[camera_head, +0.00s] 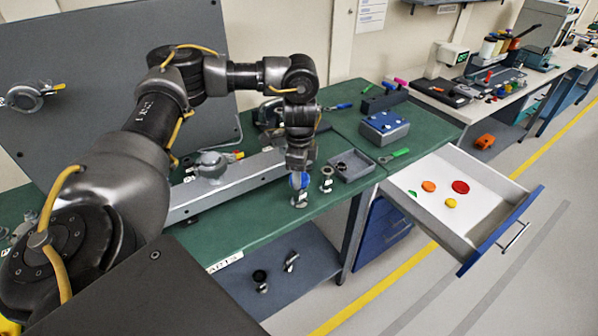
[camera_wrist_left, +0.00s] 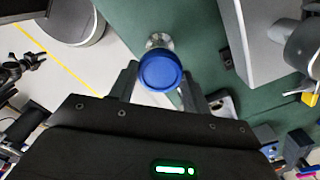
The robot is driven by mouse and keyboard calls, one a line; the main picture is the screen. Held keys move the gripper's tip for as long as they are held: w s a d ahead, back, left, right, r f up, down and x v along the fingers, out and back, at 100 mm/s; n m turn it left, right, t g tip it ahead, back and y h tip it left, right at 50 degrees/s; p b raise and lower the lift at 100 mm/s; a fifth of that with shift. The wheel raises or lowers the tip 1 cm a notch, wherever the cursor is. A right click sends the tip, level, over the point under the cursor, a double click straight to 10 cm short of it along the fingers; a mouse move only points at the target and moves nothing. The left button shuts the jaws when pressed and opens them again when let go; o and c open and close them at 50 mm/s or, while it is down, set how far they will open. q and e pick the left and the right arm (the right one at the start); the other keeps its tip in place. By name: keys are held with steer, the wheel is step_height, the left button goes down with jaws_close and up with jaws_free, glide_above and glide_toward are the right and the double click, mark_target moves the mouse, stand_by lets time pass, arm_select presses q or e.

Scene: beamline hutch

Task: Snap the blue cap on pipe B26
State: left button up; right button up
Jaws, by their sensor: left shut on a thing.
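My left gripper (camera_head: 299,172) points down over the front of the green bench and is shut on a blue cap (camera_head: 299,182). In the left wrist view the round blue cap (camera_wrist_left: 160,71) sits between the two fingertips. A short metal pipe (camera_head: 299,200) with a white tag stands directly below the cap in the head view. Its metal end (camera_wrist_left: 159,41) shows just past the cap in the wrist view. I cannot tell whether cap and pipe touch, and the tag is too small to read. My right gripper is not in view.
A second metal pipe stub (camera_head: 327,180) stands close to the right. A grey tray (camera_head: 358,172) lies behind it. A long metal beam (camera_head: 225,187) runs to the left. An open drawer (camera_head: 477,248) with coloured discs juts out at right.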

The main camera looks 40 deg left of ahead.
arm_select(q)
steer(key=shift+f, duration=0.45)
stand_by(0.3)
steer(key=o, duration=1)
steer(key=shift+r, duration=0.1)
step_height(320, 180, up, 11)
steer(key=shift+f, duration=0.2)
